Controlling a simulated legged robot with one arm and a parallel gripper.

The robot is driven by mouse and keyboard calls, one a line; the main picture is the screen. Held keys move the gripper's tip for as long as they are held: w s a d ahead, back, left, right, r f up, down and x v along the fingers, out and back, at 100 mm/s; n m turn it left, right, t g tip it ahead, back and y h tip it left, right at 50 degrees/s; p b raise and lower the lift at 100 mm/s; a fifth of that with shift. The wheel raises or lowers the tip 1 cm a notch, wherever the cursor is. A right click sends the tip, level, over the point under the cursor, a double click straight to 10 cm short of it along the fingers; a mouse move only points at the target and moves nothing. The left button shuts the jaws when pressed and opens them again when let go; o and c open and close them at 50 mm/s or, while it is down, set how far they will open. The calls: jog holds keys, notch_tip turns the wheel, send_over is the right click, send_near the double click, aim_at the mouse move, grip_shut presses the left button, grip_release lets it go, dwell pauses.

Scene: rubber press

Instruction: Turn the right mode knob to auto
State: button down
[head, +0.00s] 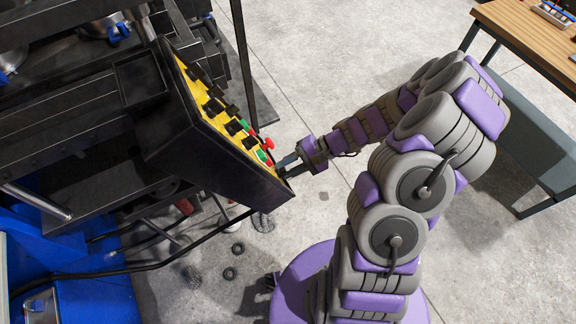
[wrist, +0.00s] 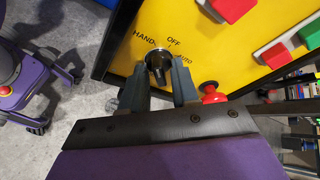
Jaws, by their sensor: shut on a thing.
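The yellow control panel (head: 215,110) faces right on a dark box in the head view. My gripper (head: 285,167) reaches its lower right end. In the wrist view the panel (wrist: 195,70) carries a round dark knob (wrist: 157,58) with the labels HAND, OFF and AUTO around its upper and right side. My gripper (wrist: 165,72) is shut on this knob, one finger on each side. The knob's pointer direction is hard to make out. The knob is hidden behind the gripper in the head view.
A red button (wrist: 211,92) sits close to the right finger. Red (wrist: 232,8) and green (wrist: 311,33) controls are farther right. In the head view, a wooden table (head: 530,35) stands at the upper right, and black rings (head: 230,273) lie on the floor.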

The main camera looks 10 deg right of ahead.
jog(key=shift+p, duration=0.45)
jog(key=m+p, duration=0.2)
jog(key=p, duration=0.1)
jog(key=m+g+h+p, duration=0.1)
jog(key=p, duration=0.3)
jog(key=shift+r+m, duration=0.3)
jog(key=shift+m, duration=0.1)
jog(key=shift+w+f+m+g+h+p, duration=0.1)
jog(key=shift+m+g+p, duration=0.65)
jog(key=shift+m+p, duration=1.2)
jog(key=shift+w+f+m+g+h+p, duration=0.15)
jog(key=shift+m+g+p, duration=0.65)
jog(key=shift+m+p, duration=1.1)
jog(key=shift+w+m+g+h+p, duration=0.1)
jog(key=shift+m+g+p, duration=0.65)
jog(key=shift+m+p, duration=1.15)
jog(key=shift+p, duration=0.45)
jog(key=c, duration=1.2)
grip_release()
jog(key=shift+w+f, duration=0.1)
